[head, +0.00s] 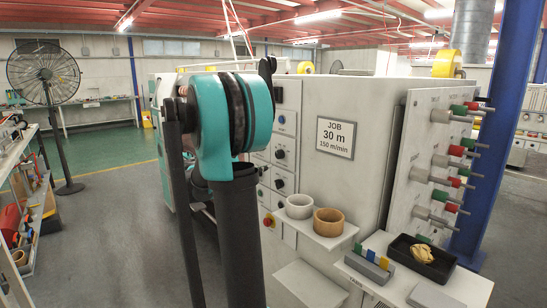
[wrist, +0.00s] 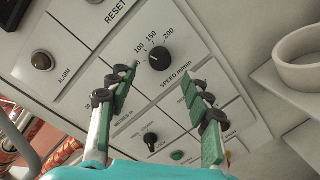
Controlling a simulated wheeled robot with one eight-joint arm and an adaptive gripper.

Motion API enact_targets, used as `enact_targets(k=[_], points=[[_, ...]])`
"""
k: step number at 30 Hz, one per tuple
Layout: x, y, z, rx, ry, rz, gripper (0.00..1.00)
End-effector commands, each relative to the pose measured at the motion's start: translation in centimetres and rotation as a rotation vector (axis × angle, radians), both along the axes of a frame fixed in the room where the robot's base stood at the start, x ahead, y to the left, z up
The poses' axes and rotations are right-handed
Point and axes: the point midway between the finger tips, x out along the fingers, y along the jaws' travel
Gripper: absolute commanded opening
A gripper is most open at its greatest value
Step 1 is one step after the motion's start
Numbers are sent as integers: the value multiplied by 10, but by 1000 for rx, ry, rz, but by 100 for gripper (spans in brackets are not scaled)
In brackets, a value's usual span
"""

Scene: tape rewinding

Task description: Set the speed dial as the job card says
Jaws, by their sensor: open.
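The job card (head: 336,138) on the machine front in the head view reads "JOB 30 m, 150 m/min". The speed dial (wrist: 160,57) is a round black knob in the wrist view, labelled "SPEED m/min" with 100, 150 and 200 around it. Its pointer mark is too small to read surely. My gripper (wrist: 159,76) is open, its green-padded fingers pointing at the panel either side of and just below the dial. Nothing is between the fingers, and I cannot tell their exact distance from the panel. My arm hides the gripper in the head view.
Another black knob (wrist: 150,140) sits below on the panel, with an alarm button (wrist: 42,60) at left. A white cup (head: 299,206) and a tan cup (head: 328,222) stand on a shelf right of the dial. A black tray (head: 422,258) is farther right.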

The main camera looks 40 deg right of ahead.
Motion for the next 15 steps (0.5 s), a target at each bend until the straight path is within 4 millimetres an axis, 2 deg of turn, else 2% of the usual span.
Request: enact_targets(k=[1, 6, 15], points=[[-1, -11, 0, 0, 0, -5, 50], [-1, -37, 0, 0, 0, -3, 50], [-1, -53, 0, 1, 0, -1, 50]])
